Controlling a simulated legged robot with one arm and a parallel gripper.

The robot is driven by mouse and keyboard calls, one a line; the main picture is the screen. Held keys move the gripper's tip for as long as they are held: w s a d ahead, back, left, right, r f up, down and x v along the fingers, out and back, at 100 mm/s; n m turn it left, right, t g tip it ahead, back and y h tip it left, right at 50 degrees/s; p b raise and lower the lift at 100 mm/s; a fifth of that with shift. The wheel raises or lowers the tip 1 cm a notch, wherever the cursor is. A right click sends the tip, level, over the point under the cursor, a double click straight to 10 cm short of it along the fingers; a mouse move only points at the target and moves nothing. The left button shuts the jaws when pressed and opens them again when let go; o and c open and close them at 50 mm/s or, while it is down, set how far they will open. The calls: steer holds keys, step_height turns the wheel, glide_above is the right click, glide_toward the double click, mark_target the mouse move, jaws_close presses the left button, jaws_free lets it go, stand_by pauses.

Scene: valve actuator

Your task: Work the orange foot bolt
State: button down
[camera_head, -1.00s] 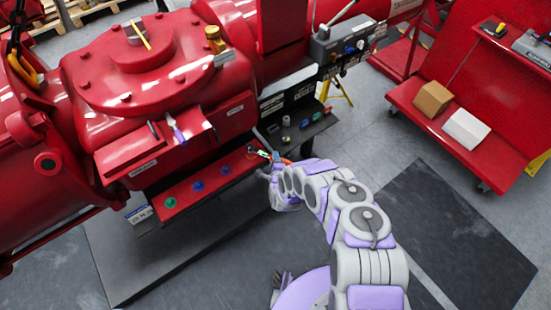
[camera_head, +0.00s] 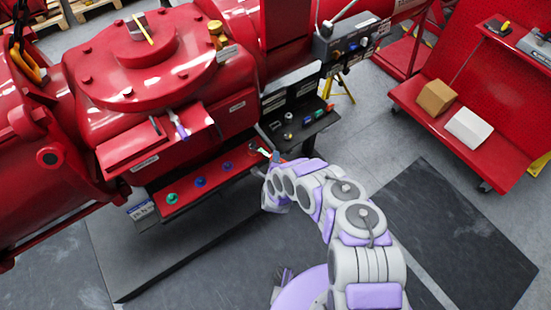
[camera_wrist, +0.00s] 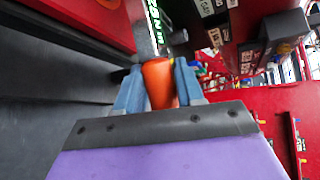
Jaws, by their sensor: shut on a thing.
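The orange foot bolt (camera_wrist: 159,84) shows in the wrist view as an orange, rounded piece between the two blue-grey fingers. My gripper (camera_wrist: 158,88) is shut on it, one finger on each side. In the head view my gripper (camera_head: 274,157) is at the right end of the red ledge on the red valve actuator. There the bolt is mostly hidden by my arm and gripper, and its lower part is hidden in the wrist view.
The red ledge (camera_head: 228,171) carries green and blue knobs to the left of my gripper. A black shelf (camera_head: 318,127) with small fittings lies just right of it. A red cart (camera_head: 463,143) with two boxes stands at the right. Open floor lies in front.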

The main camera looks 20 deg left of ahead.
steer(key=shift+a+r+y, duration=0.15)
steer(key=shift+a+y, duration=0.15)
steer(key=shift+a+r+p, duration=0.1)
steer(key=shift+r+p, duration=0.65)
steer(key=shift+r, duration=0.05)
steer(key=shift+d+r+p, duration=0.2)
steer(key=shift+r+p, duration=1.4)
steer(key=shift+r, duration=0.05)
